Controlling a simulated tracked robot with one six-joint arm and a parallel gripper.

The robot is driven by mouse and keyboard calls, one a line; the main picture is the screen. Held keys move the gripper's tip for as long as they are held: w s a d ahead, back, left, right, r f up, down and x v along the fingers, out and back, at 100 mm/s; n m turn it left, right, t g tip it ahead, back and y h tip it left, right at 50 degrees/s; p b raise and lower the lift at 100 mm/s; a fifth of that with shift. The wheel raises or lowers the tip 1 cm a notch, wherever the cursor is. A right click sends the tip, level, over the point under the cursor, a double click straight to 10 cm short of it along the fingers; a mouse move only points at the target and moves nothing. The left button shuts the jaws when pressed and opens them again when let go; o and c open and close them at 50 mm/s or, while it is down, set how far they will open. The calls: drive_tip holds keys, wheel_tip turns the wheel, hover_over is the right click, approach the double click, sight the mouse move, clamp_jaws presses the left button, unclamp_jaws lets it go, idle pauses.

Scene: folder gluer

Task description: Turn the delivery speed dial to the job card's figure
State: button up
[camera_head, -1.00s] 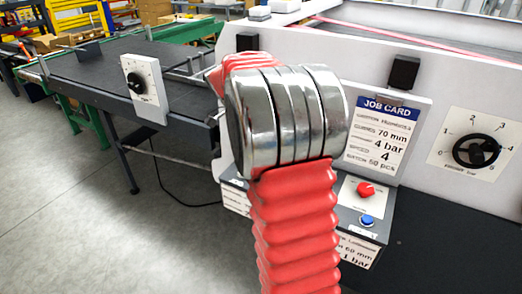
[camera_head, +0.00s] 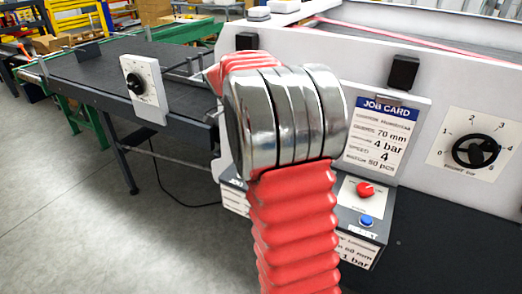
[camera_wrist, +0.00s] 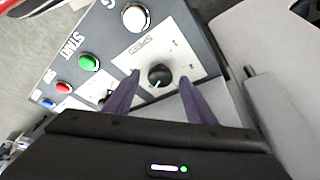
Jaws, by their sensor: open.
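In the wrist view, my gripper (camera_wrist: 159,82) is open, its two dark purple fingers pointing at a panel. A black dial with a pale pointer mark (camera_wrist: 159,75) appears between the fingertips, with a gap on each side. It sits on a light plate with small lettering that seems to read SPEED. The job card (camera_head: 383,135) hangs on the white machine side in the head view; it shows 70 mm, 4 bar, speed 4 and 50 pcs. Another black dial on a white plate (camera_head: 137,83) stands at the conveyor. My gripper is hidden in the head view.
In the wrist view, a green START button (camera_wrist: 89,62), a white button (camera_wrist: 136,18), a red button (camera_wrist: 63,88) and a blue button lie near the dial. A grey part (camera_wrist: 270,105) stands close on the right. The head view shows a black handwheel (camera_head: 475,151) and a red knob (camera_head: 365,189).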

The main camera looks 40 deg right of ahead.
drive_tip(key=v, duration=1.3)
drive_tip(key=s+a+f+n+t+y, duration=0.25)
drive_tip(key=a+f+n, duration=0.5)
drive_tip(key=n, duration=0.55)
drive_tip(key=s+a+f+n+t+y, duration=0.1)
drive_tip(key=s+a+n+t, duration=0.4)
drive_tip(key=s+a+n, duration=0.5)
drive_tip(key=shift+s+a+f+y, duration=0.35)
drive_tip(key=shift+s+a, duration=3.35)
drive_tip(key=shift+a, duration=1)
